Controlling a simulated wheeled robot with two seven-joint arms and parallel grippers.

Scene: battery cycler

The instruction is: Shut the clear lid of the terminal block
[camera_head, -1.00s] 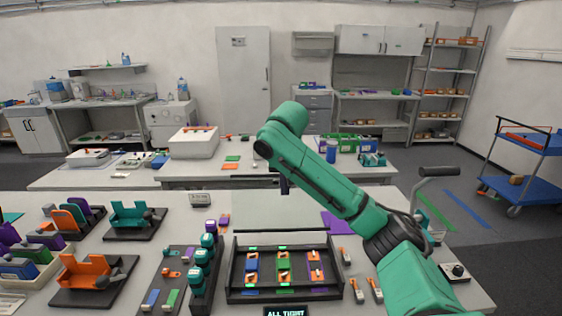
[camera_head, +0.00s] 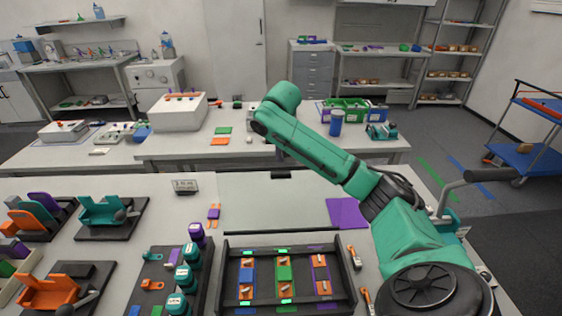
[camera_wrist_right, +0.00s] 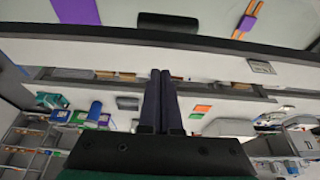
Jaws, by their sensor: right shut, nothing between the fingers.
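The terminal block (camera_head: 222,280) is a dark tray with blue, green and purple modules on orange plates at the front middle in the head view. Its clear lid (camera_head: 250,205) stands open behind it as a pale see-through panel. A black handle (camera_head: 281,174) sits at the lid's far edge; it also shows in the right wrist view (camera_wrist_right: 168,22). My right gripper (camera_wrist_right: 160,72) is shut and empty, its fingertips apart from the handle in that view, near the lid's far edge. In the head view my arm's elbow mostly hides the hand. My left gripper is out of view.
Teal-capped bottles (camera_head: 187,278) stand close left of the block. A purple mat (camera_head: 346,212) lies at the lid's right side. Screwdrivers (camera_head: 354,257) lie right of the block. A second table (camera_head: 190,152) with a white box stands behind.

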